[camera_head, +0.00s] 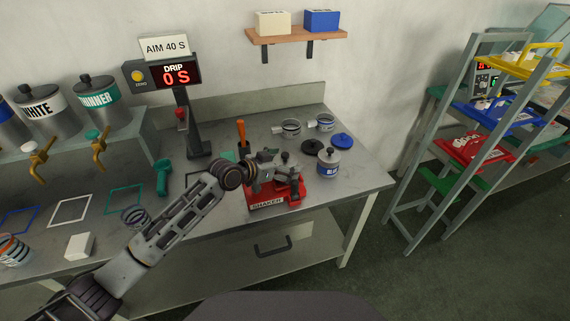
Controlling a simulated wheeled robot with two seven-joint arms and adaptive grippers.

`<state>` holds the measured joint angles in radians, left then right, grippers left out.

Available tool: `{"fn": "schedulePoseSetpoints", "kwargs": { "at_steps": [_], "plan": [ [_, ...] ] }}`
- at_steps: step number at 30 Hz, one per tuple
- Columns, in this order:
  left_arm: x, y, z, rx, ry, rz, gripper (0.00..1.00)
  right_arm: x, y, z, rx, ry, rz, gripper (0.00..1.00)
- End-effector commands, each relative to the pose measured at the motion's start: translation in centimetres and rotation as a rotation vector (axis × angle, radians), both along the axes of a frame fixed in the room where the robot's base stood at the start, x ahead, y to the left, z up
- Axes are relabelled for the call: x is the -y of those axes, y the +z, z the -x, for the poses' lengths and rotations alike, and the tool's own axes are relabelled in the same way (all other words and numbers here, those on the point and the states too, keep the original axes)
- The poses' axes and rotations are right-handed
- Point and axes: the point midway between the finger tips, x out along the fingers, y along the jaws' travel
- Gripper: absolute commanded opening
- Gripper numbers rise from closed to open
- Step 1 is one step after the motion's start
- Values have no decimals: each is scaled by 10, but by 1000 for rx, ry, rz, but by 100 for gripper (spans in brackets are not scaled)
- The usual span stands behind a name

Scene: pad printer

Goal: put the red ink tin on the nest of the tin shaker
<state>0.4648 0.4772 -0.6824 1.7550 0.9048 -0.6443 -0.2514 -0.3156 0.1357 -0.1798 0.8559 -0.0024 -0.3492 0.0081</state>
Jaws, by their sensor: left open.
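The tin shaker stands on the bench with a red base (268,207) labelled SHAKER and a grey clamp mechanism above it. My left gripper (277,164) is open, over the shaker's grey upper part, and its fingers are hard to tell from the mechanism. The gripper and wrist partly cover the nest, and I cannot make out whether a tin is in it. I cannot identify the red ink tin. A blue-labelled tin (328,163) with a dark knob on top stands right of the shaker. My right gripper is not in view.
Two open tins (291,129) (323,123), a black lid (312,147) and a blue lid (342,141) lie behind. A drip display (176,75) stands behind left. A white block (79,246) is at front left. A rack (450,145) with coloured trays stands right, beyond the bench edge.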

Motion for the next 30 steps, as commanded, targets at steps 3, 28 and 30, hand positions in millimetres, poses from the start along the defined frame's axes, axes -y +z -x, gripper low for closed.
{"fn": "schedulePoseSetpoints", "kwargs": {
  "at_steps": [3, 28, 30],
  "plan": [
    [-6, 1, 4, -1, 1, 0, 93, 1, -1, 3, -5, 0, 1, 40],
    [-62, 32, 52, 0, 0, -3, 93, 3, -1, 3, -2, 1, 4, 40],
    [-66, 34, 56, 0, 1, -2, 93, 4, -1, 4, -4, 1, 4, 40]
  ]
}}
